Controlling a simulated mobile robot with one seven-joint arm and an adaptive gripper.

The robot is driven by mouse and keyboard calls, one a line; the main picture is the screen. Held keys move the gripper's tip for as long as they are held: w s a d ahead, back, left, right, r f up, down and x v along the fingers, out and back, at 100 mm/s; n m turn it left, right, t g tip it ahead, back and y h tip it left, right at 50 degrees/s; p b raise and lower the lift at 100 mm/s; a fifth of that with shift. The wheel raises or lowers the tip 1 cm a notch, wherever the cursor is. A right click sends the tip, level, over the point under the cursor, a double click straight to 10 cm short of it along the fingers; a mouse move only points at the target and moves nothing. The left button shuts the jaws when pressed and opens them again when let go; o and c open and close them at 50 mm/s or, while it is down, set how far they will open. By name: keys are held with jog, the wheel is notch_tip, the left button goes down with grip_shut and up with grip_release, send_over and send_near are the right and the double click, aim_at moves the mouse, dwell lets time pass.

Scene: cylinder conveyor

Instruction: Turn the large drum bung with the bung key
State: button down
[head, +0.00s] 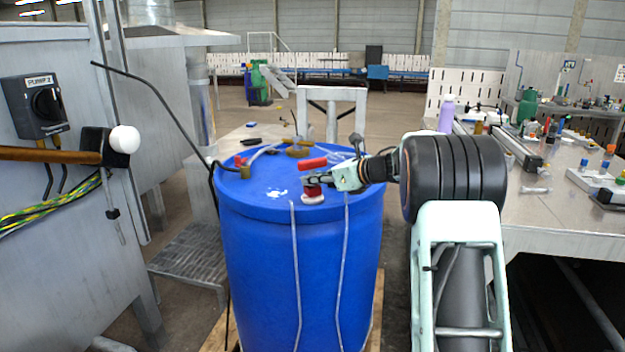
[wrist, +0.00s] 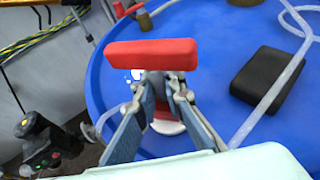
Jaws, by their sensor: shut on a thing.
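The blue drum (head: 255,207) stands upright in front of me. A bung key with a red bar handle (head: 312,163) is above its lid; the handle also shows in the wrist view (wrist: 150,53). My gripper (head: 314,180) reaches in from the right and is shut on the key, below the handle; its fingers also show in the wrist view (wrist: 163,88). Under the fingers is a red part over a white round bung (head: 313,199), also partly seen in the wrist view (wrist: 170,127). The fingers hide the key's lower end, so I cannot tell how it sits in the bung.
Clear hoses (head: 297,260) cross the lid and hang down the drum's front. A black block (wrist: 268,78) and brass fittings (head: 297,152) are also on the lid. A panel with a switch box (head: 37,106) stands left; a cluttered workbench (head: 545,200) stands right.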

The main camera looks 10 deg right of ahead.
jog(key=shift+f, duration=0.3)
jog(key=shift+b, duration=0.35)
jog(key=shift+a+f+m+t+h+b, duration=0.1)
jog(key=shift+f+m+t+h+b, duration=0.2)
jog(key=shift+b, duration=0.6)
jog(key=shift+r+m+t+h+b, duration=0.15)
jog(key=shift+m+t+h+b, duration=0.35)
jog(key=shift+m+h+b, duration=0.55)
jog(key=shift+r+m+t+h+b, duration=0.15)
jog(key=shift+m+t+h+b, duration=0.15)
jog(key=shift+m+h+b, duration=0.1)
